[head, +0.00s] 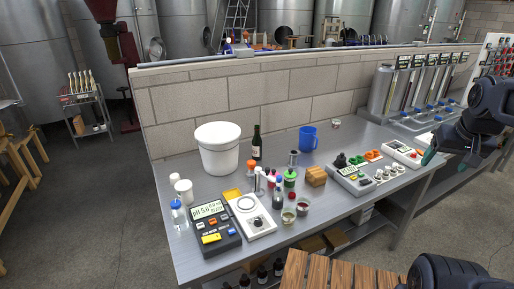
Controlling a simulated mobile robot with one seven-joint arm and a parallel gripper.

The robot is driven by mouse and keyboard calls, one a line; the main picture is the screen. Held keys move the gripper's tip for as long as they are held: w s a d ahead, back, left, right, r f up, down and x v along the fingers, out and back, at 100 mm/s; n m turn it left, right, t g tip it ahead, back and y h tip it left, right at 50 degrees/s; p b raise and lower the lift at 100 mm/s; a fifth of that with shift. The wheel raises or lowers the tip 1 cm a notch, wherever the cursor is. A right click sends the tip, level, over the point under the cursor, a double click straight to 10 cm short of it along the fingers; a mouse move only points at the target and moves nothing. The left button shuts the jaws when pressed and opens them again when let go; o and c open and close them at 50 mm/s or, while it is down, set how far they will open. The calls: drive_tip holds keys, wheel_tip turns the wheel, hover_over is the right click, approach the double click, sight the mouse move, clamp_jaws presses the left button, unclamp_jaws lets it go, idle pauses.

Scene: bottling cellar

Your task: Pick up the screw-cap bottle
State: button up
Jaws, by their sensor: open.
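Which item is the screw-cap bottle is not certain from this view. A dark green bottle (256,146) with a pale label stands upright at the back of the steel bench (345,213), right of a white bucket. A clear bottle with a blue cap (178,216) stands upright at the bench's left front corner. Several small bottles with coloured caps stand between them. My gripper (431,157) is at the right, above the bench's right end, far from these bottles. It is open, with nothing visible in it; part of it is hard to make out.
A white lidded bucket (219,152), a blue jug (308,139) and a wooden block (316,176) stand on the bench. A dark meter (212,228) lies at the front left. A block wall (240,105) closes the back. A slatted wooden surface (330,272) is in front.

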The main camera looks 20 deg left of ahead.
drive_tip(key=w+a+n+h, duration=0.2)
drive_tip(key=w+n, duration=0.3)
drive_tip(key=w, duration=0.5)
drive_tip(key=w+a+n+h, duration=0.25)
drive_tip(key=w+n, duration=0.25)
drive_tip(key=w, duration=0.4)
drive_tip(key=w+a+f+n+t, duration=0.4)
drive_tip(key=w+a+n, duration=0.5)
drive_tip(key=w+a, duration=0.6)
drive_tip(key=n+t+y, duration=0.4)
drive_tip(key=n+y, duration=0.4)
drive_tip(key=n, duration=1.2)
approach(256, 144)
drive_tip(key=shift+h, duration=0.25)
drive_tip(key=x, duration=1.2)
drive_tip(key=shift+w+a+r, duration=0.1)
drive_tip(key=shift+w+a, duration=0.05)
drive_tip(key=shift+w, duration=0.25)
